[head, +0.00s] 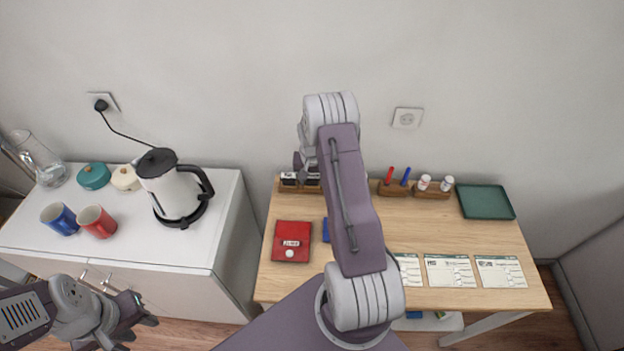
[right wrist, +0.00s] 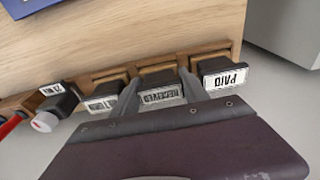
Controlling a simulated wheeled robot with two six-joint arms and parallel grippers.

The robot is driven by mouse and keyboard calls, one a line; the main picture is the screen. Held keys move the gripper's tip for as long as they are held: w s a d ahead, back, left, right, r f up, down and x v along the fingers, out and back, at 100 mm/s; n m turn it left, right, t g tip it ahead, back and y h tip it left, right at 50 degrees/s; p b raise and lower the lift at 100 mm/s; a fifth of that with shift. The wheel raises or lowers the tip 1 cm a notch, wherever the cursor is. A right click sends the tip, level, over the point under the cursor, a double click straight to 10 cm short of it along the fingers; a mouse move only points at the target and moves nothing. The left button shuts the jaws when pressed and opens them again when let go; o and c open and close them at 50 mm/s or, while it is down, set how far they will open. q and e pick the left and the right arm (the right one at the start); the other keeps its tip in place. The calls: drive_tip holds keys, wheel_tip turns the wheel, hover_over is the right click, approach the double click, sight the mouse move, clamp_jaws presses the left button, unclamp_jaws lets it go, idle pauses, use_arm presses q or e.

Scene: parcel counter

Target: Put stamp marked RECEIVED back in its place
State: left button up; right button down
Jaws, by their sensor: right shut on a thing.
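The stamp marked RECEIVED (right wrist: 161,96) is between the two fingers of my right gripper (right wrist: 161,88), which is shut on it. It is at the middle compartment of the wooden stamp rack (right wrist: 233,45); I cannot tell whether it rests on the bottom. The PAID stamp (right wrist: 225,77) is in the compartment to its right in the right wrist view, and another stamp (right wrist: 102,103) is on its left. In the head view my right arm hides most of the rack. My left gripper (head: 140,334) is open and empty at the lower left.
A red ink pad (head: 292,242) and a partly hidden blue pad (head: 326,231) lie on the table. Paper forms (head: 450,271), a green tray (head: 486,202) and a pen holder (head: 393,190) are to the right. A white-capped item (right wrist: 46,121) stands beside the rack.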

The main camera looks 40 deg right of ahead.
drive_tip(key=c, duration=0.8)
unclamp_jaws()
drive_tip(key=shift+o, duration=0.2)
drive_tip(key=shift+r, duration=0.1)
drive_tip(key=r+p, duration=0.4)
drive_tip(key=r, duration=0.1)
drive_tip(key=shift+s+a, duration=0.25)
drive_tip(key=shift+s, duration=0.05)
drive_tip(key=o, duration=0.5)
drive_tip(key=shift+o, duration=0.2)
wheel_tip(320, 180, up, 9)
drive_tip(key=s, duration=0.1)
drive_tip(key=shift+a+b, duration=0.4)
drive_tip(key=shift+b, duration=0.05)
